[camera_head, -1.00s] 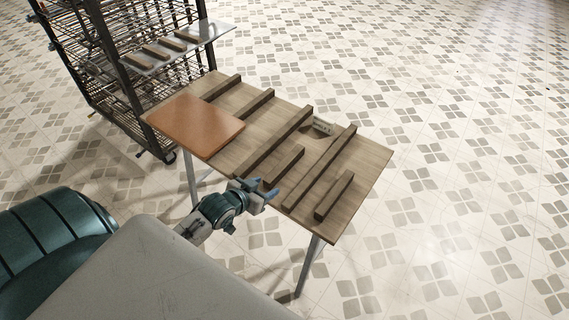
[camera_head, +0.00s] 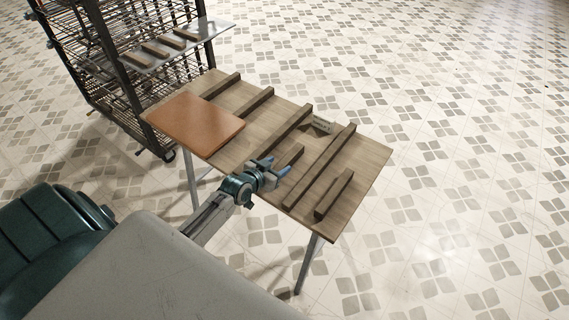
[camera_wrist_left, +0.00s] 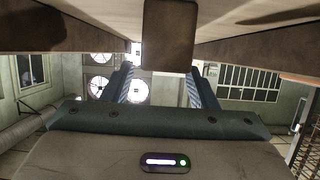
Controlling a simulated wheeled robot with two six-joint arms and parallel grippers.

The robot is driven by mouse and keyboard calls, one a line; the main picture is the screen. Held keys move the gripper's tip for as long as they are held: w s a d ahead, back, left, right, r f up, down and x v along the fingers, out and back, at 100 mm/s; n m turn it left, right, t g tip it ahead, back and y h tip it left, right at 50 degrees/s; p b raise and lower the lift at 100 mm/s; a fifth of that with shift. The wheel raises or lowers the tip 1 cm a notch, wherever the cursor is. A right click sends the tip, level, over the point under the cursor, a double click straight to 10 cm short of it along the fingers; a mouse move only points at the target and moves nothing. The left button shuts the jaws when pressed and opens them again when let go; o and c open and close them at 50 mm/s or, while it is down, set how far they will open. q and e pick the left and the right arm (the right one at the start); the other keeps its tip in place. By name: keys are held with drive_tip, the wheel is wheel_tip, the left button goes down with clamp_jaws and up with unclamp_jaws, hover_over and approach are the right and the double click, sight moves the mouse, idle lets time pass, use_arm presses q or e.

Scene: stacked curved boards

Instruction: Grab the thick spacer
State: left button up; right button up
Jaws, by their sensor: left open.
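A short wooden spacer bar (camera_head: 298,154) lies on the table between two long bars; its near part is hidden behind my left gripper. I take it as the thick spacer, though several bars look alike. My left gripper (camera_head: 279,166) is open at its near end. In the left wrist view, the square end of the spacer (camera_wrist_left: 169,35) shows centred ahead of the open fingers (camera_wrist_left: 164,72), with one finger to each side. I cannot tell whether the fingertips overlap it. My right gripper is not in view.
The wooden table (camera_head: 372,165) carries long bars (camera_head: 320,166) on either side and another short bar (camera_head: 334,194) to the right. An orange-brown board (camera_head: 195,124) lies at the left. A wire rack (camera_head: 150,75) with a bar-carrying shelf stands behind. Tiled floor is clear at right.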

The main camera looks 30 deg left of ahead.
sight(285, 165)
use_arm(q)
drive_tip(key=shift+x, duration=1.35)
drive_tip(key=shift+s, duration=0.1)
drive_tip(key=c, duration=1.1)
